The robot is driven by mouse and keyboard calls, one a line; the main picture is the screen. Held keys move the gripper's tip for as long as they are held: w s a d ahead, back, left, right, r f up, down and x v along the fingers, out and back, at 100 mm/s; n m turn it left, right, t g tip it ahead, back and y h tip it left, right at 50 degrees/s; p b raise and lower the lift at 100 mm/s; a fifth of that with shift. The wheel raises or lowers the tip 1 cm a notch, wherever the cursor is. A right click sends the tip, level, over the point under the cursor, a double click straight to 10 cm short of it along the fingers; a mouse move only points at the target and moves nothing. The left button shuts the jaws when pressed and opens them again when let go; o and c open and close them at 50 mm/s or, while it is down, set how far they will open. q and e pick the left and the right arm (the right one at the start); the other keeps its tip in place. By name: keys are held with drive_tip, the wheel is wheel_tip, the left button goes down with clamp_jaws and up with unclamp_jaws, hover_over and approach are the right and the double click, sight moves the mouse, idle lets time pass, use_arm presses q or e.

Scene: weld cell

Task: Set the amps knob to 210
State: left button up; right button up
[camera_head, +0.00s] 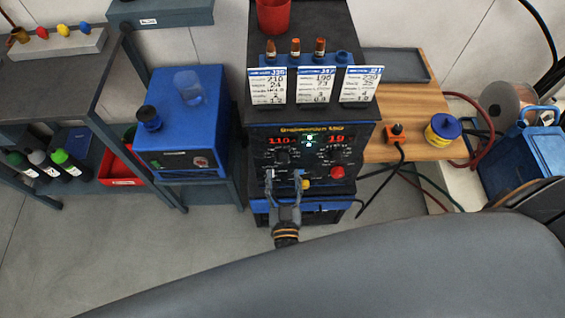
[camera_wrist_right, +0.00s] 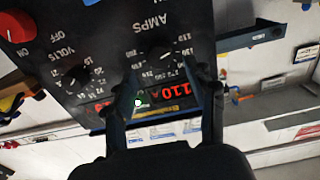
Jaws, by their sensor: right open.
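The welder (camera_head: 318,133) has a black front panel with red displays, the left one reading 110 and the right one about 19. The amps knob (camera_head: 282,157) is a black dial below the left display. In the right wrist view the panel is upside down, and the amps knob (camera_wrist_right: 165,52) has a white pointer and a numbered scale. My right gripper (camera_head: 283,176) is open in front of the panel. In the wrist view its fingers (camera_wrist_right: 165,80) spread either side of the knob's line; contact cannot be told. My left gripper is not in view.
The volts knob (camera_head: 337,155) is right of amps, with a red button (camera_head: 337,172) below. A blue box (camera_head: 180,115) stands left; a wooden table (camera_head: 405,105) stands right.

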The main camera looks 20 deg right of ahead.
sight(282, 162)
drive_tip(key=shift+x, duration=2.05)
drive_tip(key=shift+c, duration=0.4)
drive_tip(key=c, duration=1.1)
